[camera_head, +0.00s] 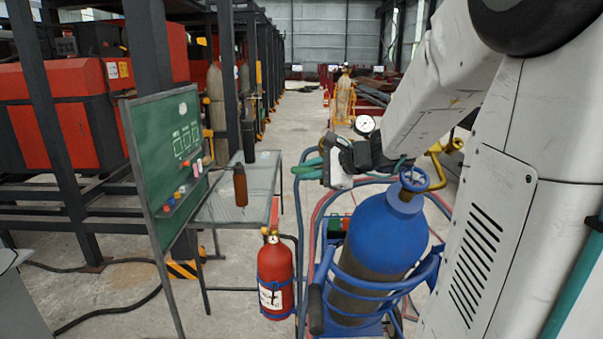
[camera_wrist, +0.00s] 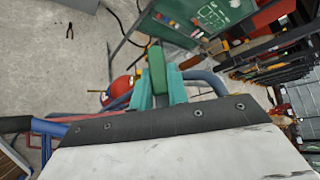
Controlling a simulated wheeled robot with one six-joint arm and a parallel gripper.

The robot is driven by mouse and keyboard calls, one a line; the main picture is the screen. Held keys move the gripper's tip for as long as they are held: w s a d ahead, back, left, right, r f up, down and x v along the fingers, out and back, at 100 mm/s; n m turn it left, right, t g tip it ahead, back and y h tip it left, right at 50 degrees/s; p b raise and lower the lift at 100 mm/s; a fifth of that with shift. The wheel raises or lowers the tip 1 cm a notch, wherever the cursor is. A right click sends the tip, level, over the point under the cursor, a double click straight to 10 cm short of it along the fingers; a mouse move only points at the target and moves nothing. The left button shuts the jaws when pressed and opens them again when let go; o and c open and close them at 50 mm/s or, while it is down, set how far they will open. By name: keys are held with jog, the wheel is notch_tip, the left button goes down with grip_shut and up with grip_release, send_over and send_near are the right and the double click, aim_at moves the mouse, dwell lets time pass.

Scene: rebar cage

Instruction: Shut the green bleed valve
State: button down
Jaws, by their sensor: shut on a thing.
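My gripper (camera_head: 308,169) is left of the blue gas cylinder's top, beside the pressure gauge (camera_head: 365,125), with its fingers pointing left. In the wrist view my gripper (camera_wrist: 160,88) has its two teal fingers closed on the sides of a green block-like handle (camera_wrist: 156,66), which looks like the green bleed valve. The handle sticks out past the fingertips. The valve's body and pipe connection are hidden behind my fingers and wrist, so I cannot tell how far it is turned.
The blue cylinder (camera_head: 378,240) stands in a blue-framed cart right of my gripper, with a blue handwheel (camera_head: 414,179) on top. A red extinguisher (camera_head: 275,275), a small table (camera_head: 222,208) and a green board (camera_head: 165,150) stand to the left. Hoses run around the cart.

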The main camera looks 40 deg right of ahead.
jog(key=c, duration=1.4)
grip_release()
jog(key=shift+o, duration=0.2)
jog(key=v, duration=0.7)
jog(key=shift+s, duration=0.4)
jog(key=shift+r, duration=0.1)
